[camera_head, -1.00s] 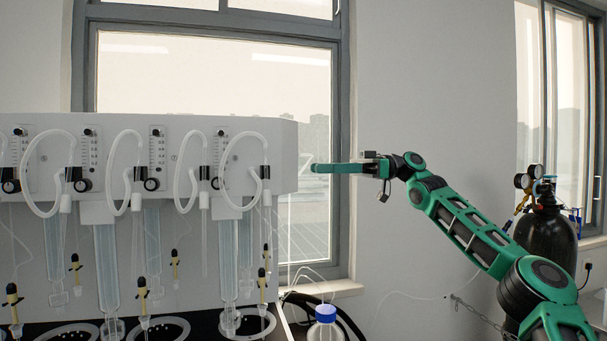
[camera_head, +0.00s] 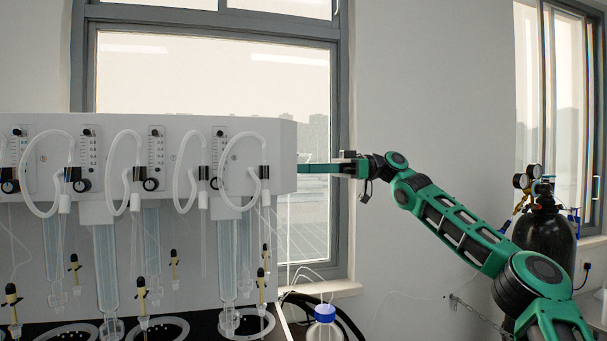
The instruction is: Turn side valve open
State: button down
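The distiller (camera_head: 279,155) is a long white-grey cabinet on the left, with its right end near the middle of the picture. My gripper (camera_head: 302,168) points left, with its green fingers level and their tips right at the edge of the cabinet's right end. The fingers are seen side-on, so their opening is not clear. The side valve cannot be made out; the cabinet's right side faces away and the fingertips cover that spot. Whether the fingers touch or surround the valve cannot be told.
White hoses, flow meters and glass tubes line the cabinet front. A blue-capped bottle (camera_head: 325,314) stands below my gripper. A black gas cylinder (camera_head: 547,232) with gauges stands at the right. The space between the cabinet and the right-hand wall is free around my arm.

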jog(key=shift+w+r, duration=0.1)
jog(key=shift+w, duration=0.05)
jog(key=h, duration=0.1)
jog(key=r+t+h, duration=0.1)
jog(key=shift+w+d+h, duration=0.15)
jog(key=shift+d+h, duration=0.25)
dwell(0.3)
jog(key=c, duration=2)
grip_release()
jog(key=shift+w+f, duration=0.1)
jog(key=shift+w, duration=0.05)
